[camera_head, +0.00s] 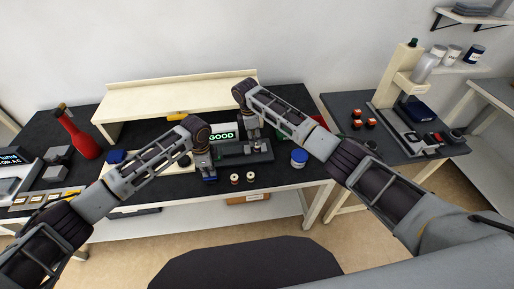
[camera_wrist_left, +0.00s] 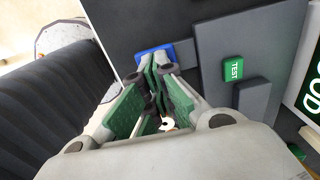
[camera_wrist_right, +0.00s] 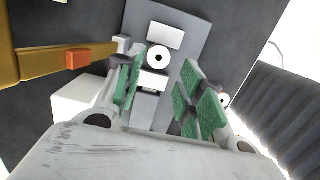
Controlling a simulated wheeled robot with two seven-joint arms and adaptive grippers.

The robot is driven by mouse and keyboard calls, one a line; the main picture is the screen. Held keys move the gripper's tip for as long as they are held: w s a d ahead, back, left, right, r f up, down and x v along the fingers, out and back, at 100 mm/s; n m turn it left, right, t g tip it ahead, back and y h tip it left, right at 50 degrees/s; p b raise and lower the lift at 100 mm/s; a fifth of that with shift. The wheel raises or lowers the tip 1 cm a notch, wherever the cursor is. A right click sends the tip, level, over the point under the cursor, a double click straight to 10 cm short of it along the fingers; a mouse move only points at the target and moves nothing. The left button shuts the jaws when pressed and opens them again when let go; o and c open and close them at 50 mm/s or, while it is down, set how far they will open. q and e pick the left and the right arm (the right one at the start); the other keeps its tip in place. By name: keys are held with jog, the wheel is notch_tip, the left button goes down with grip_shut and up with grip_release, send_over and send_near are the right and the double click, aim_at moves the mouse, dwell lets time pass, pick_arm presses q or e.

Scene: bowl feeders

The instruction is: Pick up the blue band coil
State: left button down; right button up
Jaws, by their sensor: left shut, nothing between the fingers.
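Two small cream coils with dark centres, a left one (camera_head: 235,179) and a right one (camera_head: 251,176), stand near the table's front edge. Their band colours are too small to tell, and I cannot pick out a blue band. My left gripper (camera_head: 208,172) is shut and empty, left of these coils, just over a small blue block. The block (camera_wrist_left: 155,54) shows beyond its fingertips (camera_wrist_left: 152,75) in the left wrist view. My right gripper (camera_head: 253,136) is over the grey test fixture (camera_head: 235,155). In the right wrist view its fingers (camera_wrist_right: 160,88) are apart, with a round white part (camera_wrist_right: 158,58) beyond them.
A side table at right holds several orange-and-dark parts (camera_head: 371,123).

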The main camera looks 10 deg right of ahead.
pick_arm(q)
jog(key=shift+s+f, duration=0.1)
pick_arm(e)
jog(key=shift+w+d+f, duration=0.1)
jog(key=shift+d+f, duration=0.05)
jog(key=shift+f, duration=0.7)
jog(key=shift+w+d+f, duration=0.1)
jog(key=shift+d+f, duration=0.1)
jog(key=shift+f, duration=0.65)
jog(key=shift+d+f, duration=0.15)
jog(key=shift+f, duration=0.7)
jog(key=shift+c, duration=0.2)
jog(key=c, duration=0.8)
jog(key=shift+o, duration=0.2)
jog(key=shift+r, duration=0.1)
notch_tip(320, 180, up, 10)
